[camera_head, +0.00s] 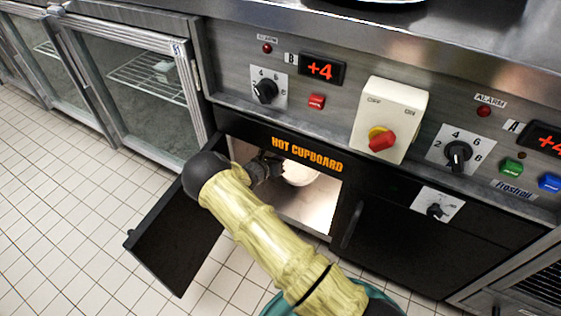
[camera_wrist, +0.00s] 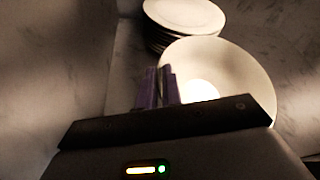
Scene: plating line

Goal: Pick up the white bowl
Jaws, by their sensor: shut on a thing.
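The white bowl (camera_wrist: 245,75) sits inside the lit hot cupboard. It also shows through the cupboard's opening in the head view (camera_head: 299,176), partly hidden by my arm. In the wrist view the two purple fingers of my gripper (camera_wrist: 160,86) are close together at the bowl's left rim, shut on it. In the head view my gripper (camera_head: 270,166) reaches through the opening to the bowl's left side. The dark gripper body hides the near part of the bowl. I cannot tell whether the bowl is lifted off the cupboard floor.
A stack of plates (camera_wrist: 185,14) stands just behind the bowl. The open black cupboard door (camera_head: 170,235) hangs to the left of my arm. The closed black panel (camera_head: 420,245) is to the right of the opening. Control knobs line the front above.

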